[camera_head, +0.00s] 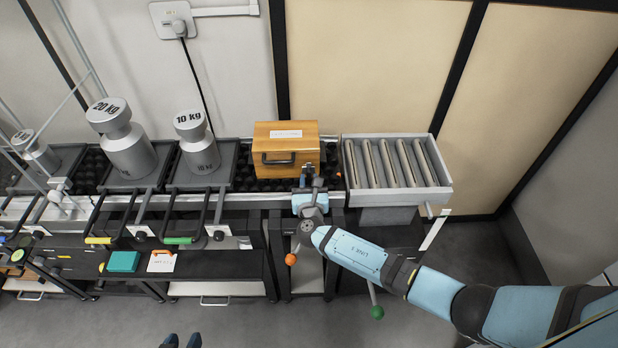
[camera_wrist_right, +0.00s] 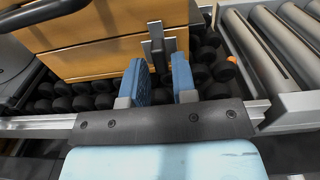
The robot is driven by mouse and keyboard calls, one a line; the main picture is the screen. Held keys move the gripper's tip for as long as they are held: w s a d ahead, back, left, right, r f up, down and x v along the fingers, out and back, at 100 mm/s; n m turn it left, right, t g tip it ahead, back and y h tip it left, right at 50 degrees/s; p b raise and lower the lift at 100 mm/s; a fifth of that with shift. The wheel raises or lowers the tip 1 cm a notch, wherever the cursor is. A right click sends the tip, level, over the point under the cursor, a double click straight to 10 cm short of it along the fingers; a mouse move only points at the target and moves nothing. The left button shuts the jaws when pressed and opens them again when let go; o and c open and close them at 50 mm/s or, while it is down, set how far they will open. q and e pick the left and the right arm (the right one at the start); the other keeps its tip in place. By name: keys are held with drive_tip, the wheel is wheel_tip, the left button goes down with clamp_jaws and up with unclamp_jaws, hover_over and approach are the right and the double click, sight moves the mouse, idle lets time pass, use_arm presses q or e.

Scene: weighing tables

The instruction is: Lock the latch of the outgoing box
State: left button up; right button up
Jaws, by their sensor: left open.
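The wooden outgoing box (camera_head: 287,145) stands on the black roller strip, with a white label on its lid and a dark handle on its front. Its grey metal latch (camera_wrist_right: 157,45) is on the front face in the right wrist view; I cannot tell its exact lock state. My right gripper (camera_head: 309,172) is at the box's front right corner. In the right wrist view its blue fingers (camera_wrist_right: 162,82) are apart, with the latch just beyond and between them; contact is not clear. My left gripper (camera_head: 182,341) shows only as two separated fingertips at the bottom edge, empty.
A grey roller conveyor (camera_head: 395,165) adjoins the strip on the right. Left of the box stand a 10 kg weight (camera_head: 196,145) and a 20 kg weight (camera_head: 125,142) on scales. Levers with orange (camera_head: 291,259) and green (camera_head: 377,312) knobs hang below the front edge.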

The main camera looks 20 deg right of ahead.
drive_tip(key=v, duration=1.2)
drive_tip(key=shift+s, duration=0.2)
drive_tip(key=shift+a, duration=0.1)
